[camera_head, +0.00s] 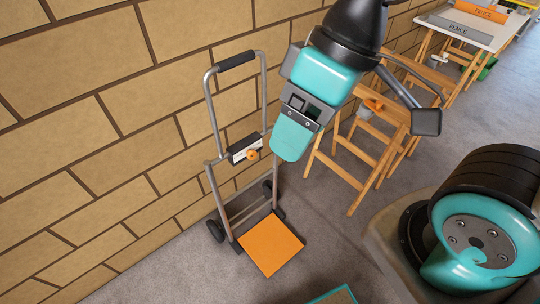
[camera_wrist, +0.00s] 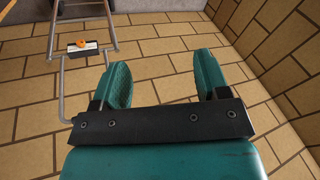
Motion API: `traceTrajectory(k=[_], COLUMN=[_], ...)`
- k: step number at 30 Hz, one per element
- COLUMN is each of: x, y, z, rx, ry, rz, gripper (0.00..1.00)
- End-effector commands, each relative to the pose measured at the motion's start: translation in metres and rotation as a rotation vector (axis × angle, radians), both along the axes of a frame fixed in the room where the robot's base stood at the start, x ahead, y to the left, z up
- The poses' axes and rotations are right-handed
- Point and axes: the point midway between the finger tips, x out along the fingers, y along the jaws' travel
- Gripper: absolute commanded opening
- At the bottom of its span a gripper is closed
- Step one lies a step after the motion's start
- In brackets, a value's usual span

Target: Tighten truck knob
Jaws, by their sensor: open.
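The hand truck (camera_head: 212,105) stands upright against the brick wall, with a grey tube frame, black grip and orange toe plate (camera_head: 270,245). Its orange knob (camera_head: 252,155) sits on a dark box with a pale label (camera_head: 238,150) at mid-height. In the wrist view the knob (camera_wrist: 81,42) is at the upper left, on the same box. My gripper (camera_head: 290,140) is in front of the wall, just right of the knob in the head view. In the wrist view its two teal fingers (camera_wrist: 164,85) are apart with nothing between them. The gripper is clear of the knob.
Wooden trestles (camera_head: 365,150) stand right of the truck, with an orange object on top. A table (camera_head: 470,28) with FENCE signs stands at the back right. Grey floor in front of the truck is mostly clear. A teal-edged item (camera_head: 335,295) lies at the bottom.

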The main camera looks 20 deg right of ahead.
Motion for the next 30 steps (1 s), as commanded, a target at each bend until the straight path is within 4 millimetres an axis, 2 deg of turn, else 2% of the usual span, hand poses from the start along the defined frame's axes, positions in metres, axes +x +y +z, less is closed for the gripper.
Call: traceTrajectory(k=[5,9,18,23,30], x=[0.016,0.040,0.095,0.123,0.162], y=[0.008,0.011,0.013,0.008,-0.009], z=[-0.055,-0.113,-0.220,-0.273,-0.350], rx=[0.056,0.133,0.280,0.340,0.402], ry=[-0.061,-0.159,-0.404,-0.542,-0.758], rz=[-0.007,-0.031,-0.092,-0.134,-0.211], gripper=[0.68,0.68,0.68,0.68,0.68])
